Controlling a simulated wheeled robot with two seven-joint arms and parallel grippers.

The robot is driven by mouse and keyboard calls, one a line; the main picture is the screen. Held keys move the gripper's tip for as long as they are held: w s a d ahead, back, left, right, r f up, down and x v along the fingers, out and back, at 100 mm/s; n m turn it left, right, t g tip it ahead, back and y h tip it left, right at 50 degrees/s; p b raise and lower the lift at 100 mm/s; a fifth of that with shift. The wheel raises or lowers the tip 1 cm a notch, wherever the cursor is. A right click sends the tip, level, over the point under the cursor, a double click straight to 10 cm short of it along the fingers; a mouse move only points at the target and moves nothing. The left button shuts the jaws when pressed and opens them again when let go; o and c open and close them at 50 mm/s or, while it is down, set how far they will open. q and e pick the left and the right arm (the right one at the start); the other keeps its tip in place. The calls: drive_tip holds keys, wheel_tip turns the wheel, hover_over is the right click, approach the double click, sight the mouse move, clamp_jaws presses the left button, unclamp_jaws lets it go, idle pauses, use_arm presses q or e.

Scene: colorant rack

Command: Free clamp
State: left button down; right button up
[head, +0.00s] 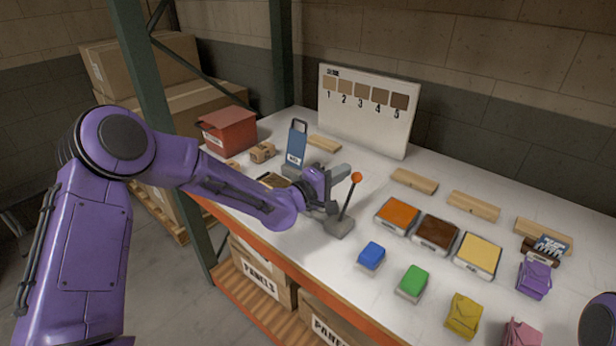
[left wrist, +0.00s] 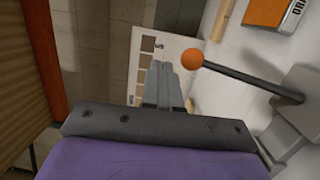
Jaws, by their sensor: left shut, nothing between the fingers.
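The clamp has a grey base (head: 340,226) near the table's front edge and a dark lever topped by an orange ball (head: 356,178). The lever leans up and slightly right. In the left wrist view the orange ball (left wrist: 192,60) appears just right of my fingers, with the lever running right to the grey clamp body (left wrist: 298,98). My left gripper (head: 346,170) is shut and empty, beside the ball on its left; I cannot tell whether they touch. Its closed fingers also show in the left wrist view (left wrist: 162,82). My right gripper is out of view.
An upright blue labelled holder (head: 297,143) and a red box (head: 228,130) stand to the left. Orange (head: 398,213), brown (head: 436,233) and yellow (head: 478,254) trays lie to the right. Blue (head: 371,255) and green (head: 413,282) blocks lie in front. A swatch board (head: 365,125) stands behind.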

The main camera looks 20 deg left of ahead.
use_arm(q)
drive_tip(key=s+a+r+b, duration=0.2)
drive_tip(key=s+a+r, duration=0.2)
drive_tip(key=s+r, duration=0.2)
drive_tip(key=shift+s+a, duration=0.15)
drive_tip(key=shift+s, duration=1)
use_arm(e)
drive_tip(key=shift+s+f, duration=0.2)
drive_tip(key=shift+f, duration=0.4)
use_arm(q)
drive_tip(key=shift+w, duration=0.15)
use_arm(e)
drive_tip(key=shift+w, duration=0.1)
